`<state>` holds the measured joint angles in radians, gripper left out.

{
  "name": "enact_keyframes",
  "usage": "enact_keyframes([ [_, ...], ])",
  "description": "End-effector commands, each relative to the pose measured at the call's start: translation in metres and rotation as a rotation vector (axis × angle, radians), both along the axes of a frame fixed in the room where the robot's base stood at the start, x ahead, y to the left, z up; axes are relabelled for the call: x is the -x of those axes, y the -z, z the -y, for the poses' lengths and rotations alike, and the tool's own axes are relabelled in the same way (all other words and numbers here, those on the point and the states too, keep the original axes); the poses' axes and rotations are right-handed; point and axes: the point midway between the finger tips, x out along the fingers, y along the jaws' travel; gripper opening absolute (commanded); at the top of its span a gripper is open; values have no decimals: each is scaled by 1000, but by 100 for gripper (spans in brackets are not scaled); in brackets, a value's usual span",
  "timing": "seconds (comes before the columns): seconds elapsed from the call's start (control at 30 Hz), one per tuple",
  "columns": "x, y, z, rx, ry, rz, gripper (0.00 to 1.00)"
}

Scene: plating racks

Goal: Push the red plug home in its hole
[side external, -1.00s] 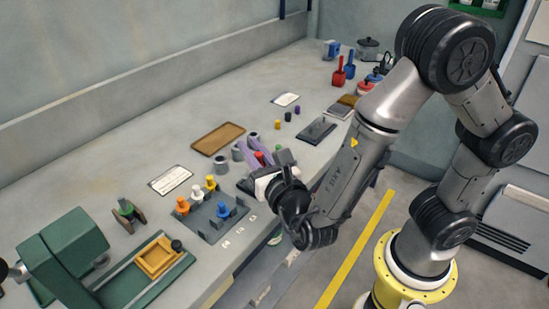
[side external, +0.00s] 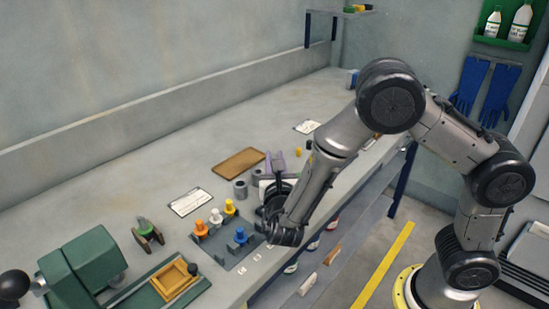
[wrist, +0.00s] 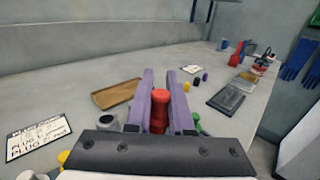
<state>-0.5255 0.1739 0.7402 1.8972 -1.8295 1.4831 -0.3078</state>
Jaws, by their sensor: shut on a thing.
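The red plug (wrist: 160,110) stands between the purple fingers of my gripper (wrist: 160,74) in the wrist view. My gripper is shut on it. In the side external view my gripper (side external: 275,160) is over the bench, right of the plug rack, and the red plug cannot be made out there. The grey rack plate (side external: 232,254) carries orange, white, yellow and blue plugs. A hole for the red plug cannot be made out; my gripper and wrist hide part of that area.
A brown tray (side external: 238,161) and a white label card (side external: 190,201) lie behind. The bench's back strip is clear.

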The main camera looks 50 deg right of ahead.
Motion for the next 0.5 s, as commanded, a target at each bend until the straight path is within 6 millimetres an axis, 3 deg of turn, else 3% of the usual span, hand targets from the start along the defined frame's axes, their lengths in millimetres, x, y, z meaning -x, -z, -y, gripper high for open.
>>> enact_keyframes([
  [0.5, 0, 43, 0, 2, -1, -2, 0],
])
